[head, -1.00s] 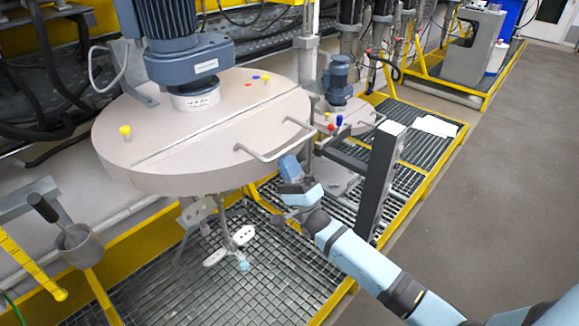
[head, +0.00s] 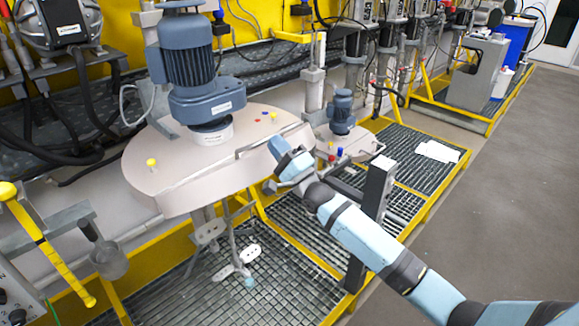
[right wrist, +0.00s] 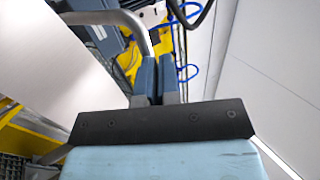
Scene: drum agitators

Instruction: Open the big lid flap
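The big lid (head: 165,180) is a round pale cover with a blue-grey motor (head: 190,75) on it. Its front flap (head: 225,182) is tilted up, foreshortened from the head camera. In the right wrist view my right fingers (right wrist: 158,78) are close together. The bent handle (right wrist: 128,22) ends behind their tips; I cannot tell whether it is between them. The flap (right wrist: 55,75) fills the left. My left gripper is not in view.
A smaller lid with a motor (head: 342,110) stands behind to the right. A dark post (head: 372,205) rises close beside my right forearm. Metal grating (head: 290,285) with yellow edging lies below. The grey floor (head: 500,210) at right is clear.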

